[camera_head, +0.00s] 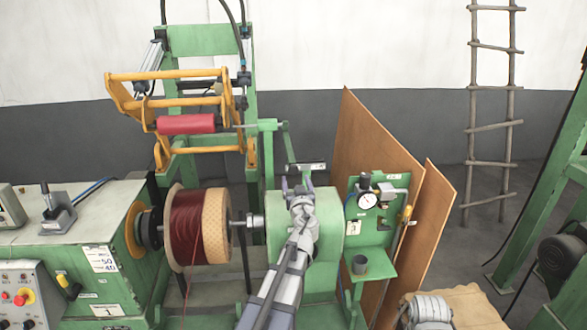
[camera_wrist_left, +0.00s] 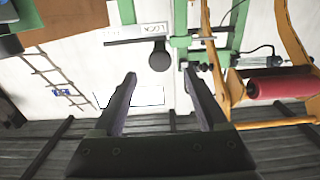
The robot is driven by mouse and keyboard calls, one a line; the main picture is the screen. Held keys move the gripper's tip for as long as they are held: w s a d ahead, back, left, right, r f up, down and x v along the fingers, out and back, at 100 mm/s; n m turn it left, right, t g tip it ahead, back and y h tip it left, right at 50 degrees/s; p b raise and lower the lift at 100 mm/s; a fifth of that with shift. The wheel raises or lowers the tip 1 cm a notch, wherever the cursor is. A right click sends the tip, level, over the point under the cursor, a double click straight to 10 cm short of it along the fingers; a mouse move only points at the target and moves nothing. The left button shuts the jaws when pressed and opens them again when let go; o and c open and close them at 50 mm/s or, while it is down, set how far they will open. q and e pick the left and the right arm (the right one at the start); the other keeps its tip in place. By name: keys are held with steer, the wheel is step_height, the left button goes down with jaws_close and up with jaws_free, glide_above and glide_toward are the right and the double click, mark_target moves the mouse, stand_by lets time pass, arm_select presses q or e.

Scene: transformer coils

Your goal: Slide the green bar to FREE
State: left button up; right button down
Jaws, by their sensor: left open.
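A pale lettered label plate (camera_head: 308,167) sits behind my left gripper. In the left wrist view, the plate (camera_wrist_left: 135,33) appears to read LOCK near its right end; the lettering at its left is too small to read. A dark round knob (camera_wrist_left: 160,59) hangs below that end, seen between my fingertips but apparently beyond them. Green bars (camera_wrist_left: 181,18) lie around the plate; I cannot tell which one slides. My left gripper (camera_head: 297,184) is open and empty, its fingers pointing toward the plate, also seen in the wrist view (camera_wrist_left: 160,77).
A red roller (camera_head: 186,124) in a yellow frame (camera_head: 118,92) stands to the left. A wire spool (camera_head: 214,228) is mounted left of the green housing (camera_head: 330,225). A gauge panel (camera_head: 372,215) and brown boards (camera_head: 375,150) stand to the right.

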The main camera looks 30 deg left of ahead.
mark_target(294, 171)
arm_select(q)
steer(key=x, duration=0.7)
steer(key=shift+w+a, duration=0.25)
steer(key=shift+w, duration=0.1)
jaws_close()
stand_by(1.1)
